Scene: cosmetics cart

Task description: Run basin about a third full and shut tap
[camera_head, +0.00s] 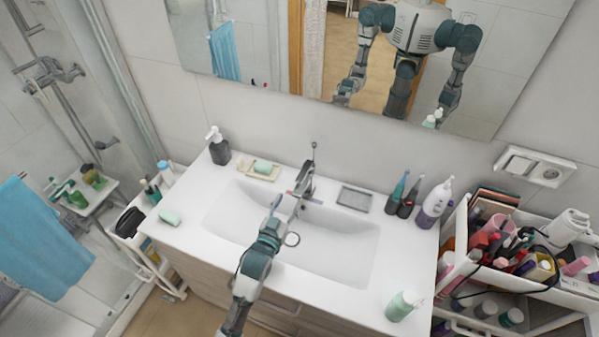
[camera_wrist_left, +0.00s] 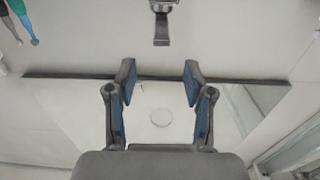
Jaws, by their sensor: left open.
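The white basin (camera_head: 340,252) is set in the vanity top. No water or surface line can be made out in it, and my left arm hides part of it. The grey tap (camera_head: 308,182) stands at its back edge with a thin lever on top. No stream from the spout is visible. My left gripper (camera_head: 290,200) is over the basin, close in front of the tap; touching or apart cannot be told there. In the left wrist view, the gripper (camera_wrist_left: 160,88) is open and empty, with the tap (camera_wrist_left: 161,22) beyond its fingertips. My right gripper is not in view.
A soap dish (camera_head: 260,170) and dark pump bottle (camera_head: 218,146) stand left of the tap. A grey tray (camera_head: 354,198), toothbrushes (camera_head: 398,188) and white-purple bottle (camera_head: 434,204) stand right. A green bottle (camera_head: 403,305) is at the front right. The mirror (camera_head: 280,60) hangs behind.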

